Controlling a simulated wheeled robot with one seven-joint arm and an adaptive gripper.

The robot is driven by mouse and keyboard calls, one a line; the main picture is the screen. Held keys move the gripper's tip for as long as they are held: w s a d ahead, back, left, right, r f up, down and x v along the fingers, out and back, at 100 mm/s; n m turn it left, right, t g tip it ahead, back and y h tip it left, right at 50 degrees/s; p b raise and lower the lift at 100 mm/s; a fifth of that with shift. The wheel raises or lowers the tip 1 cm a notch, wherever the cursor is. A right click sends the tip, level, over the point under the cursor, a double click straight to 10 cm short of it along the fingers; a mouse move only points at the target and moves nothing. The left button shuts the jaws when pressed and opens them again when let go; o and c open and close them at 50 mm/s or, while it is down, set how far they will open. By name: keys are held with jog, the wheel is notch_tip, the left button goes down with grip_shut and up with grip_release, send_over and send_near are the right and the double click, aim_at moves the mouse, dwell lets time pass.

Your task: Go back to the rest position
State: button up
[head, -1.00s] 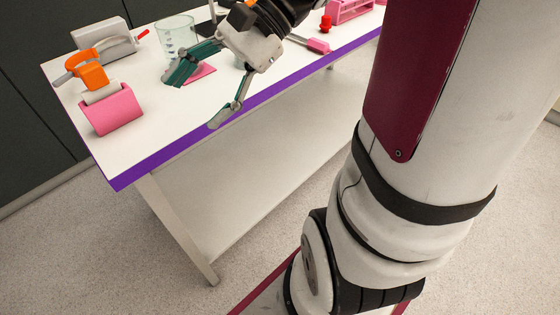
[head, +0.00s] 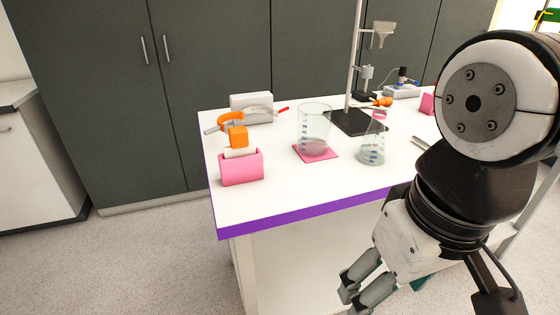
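My gripper (head: 392,292) hangs low at the bottom right of the head view, in front of the table's purple front edge. Two grey fingers show at its left and a bit of teal finger at its right, spread apart. No object shows between them, though the fingertips are partly cut off by the frame's bottom edge. My gripper is apart from everything on the table (head: 275,203).
On the table stand a beaker (head: 314,125) on a pink mat (head: 328,155), a flask (head: 372,150), a black-based stand (head: 358,122), a pink block (head: 242,168) and an orange-handled tool (head: 237,135). Dark cabinets (head: 210,60) are behind; floor (head: 130,265) at left is clear.

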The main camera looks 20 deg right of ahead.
dwell(0.4)
notch_tip(320, 180, up, 15)
jog(key=t+p, duration=0.2)
jog(key=p, duration=1.1)
jog(key=shift+t+p, duration=0.3)
jog(key=shift+t, duration=0.1)
